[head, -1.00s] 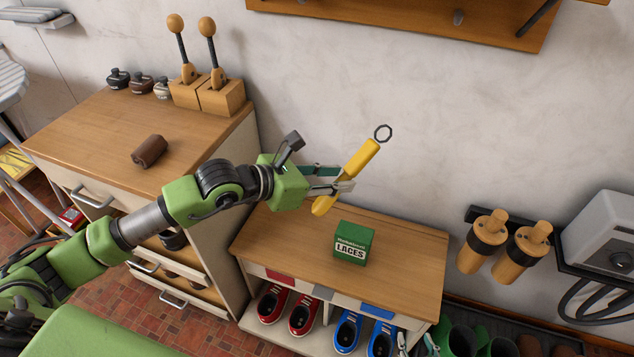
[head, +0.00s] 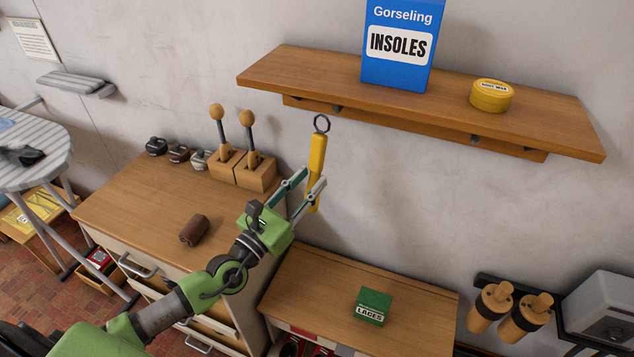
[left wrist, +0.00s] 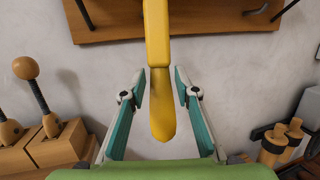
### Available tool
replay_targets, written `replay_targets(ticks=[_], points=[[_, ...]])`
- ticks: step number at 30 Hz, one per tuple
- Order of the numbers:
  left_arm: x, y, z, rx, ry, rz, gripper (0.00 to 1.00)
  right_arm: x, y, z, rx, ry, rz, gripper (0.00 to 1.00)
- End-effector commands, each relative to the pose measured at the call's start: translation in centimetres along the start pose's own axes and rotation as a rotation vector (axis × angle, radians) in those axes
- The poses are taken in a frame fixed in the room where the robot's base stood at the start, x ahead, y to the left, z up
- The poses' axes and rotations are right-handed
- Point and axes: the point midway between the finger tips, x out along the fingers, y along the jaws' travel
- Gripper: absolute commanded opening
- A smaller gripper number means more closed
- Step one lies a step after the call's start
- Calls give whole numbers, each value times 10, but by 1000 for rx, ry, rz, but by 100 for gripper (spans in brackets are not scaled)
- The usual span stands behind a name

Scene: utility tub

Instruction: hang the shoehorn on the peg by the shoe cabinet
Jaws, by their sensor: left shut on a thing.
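The yellow shoehorn (head: 317,158) is held nearly upright, with a dark ring at its top end, in front of the wall. My left gripper (head: 311,188) is shut on its lower part; the left wrist view shows the shoehorn (left wrist: 158,45) between the fingers (left wrist: 160,88). The ring is in front of the shelf's lower board, just left of and below a dark peg (head: 337,108) in the picture. I cannot tell the depth between them. A second peg (head: 474,138) is further right on the board. The ring is out of the left wrist view. My right gripper is not in view.
The wooden shelf (head: 270,72) above carries a blue insoles box (head: 398,45) and a yellow tin (head: 491,96). Below are a low cabinet (head: 310,285) with a green laces box (head: 373,307) and a taller cabinet (head: 150,195) with wooden-knobbed tools.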

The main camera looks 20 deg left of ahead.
Motion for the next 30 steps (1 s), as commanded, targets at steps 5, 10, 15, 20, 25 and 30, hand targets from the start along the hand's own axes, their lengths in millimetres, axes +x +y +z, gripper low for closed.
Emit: replay_targets(ticks=[5,10,15,20,25,30], points=[[6,2,-2,1,-2,1,3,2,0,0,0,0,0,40],[16,4,-5,-1,-2,0,3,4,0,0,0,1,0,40],[26,7,-8,-1,-2,-1,3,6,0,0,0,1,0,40],[35,9,-10,-1,-2,-1,3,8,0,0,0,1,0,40],[44,12,-13,0,-2,-1,3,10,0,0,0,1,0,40],[54,15,-16,-1,-2,0,3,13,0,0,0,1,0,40]])
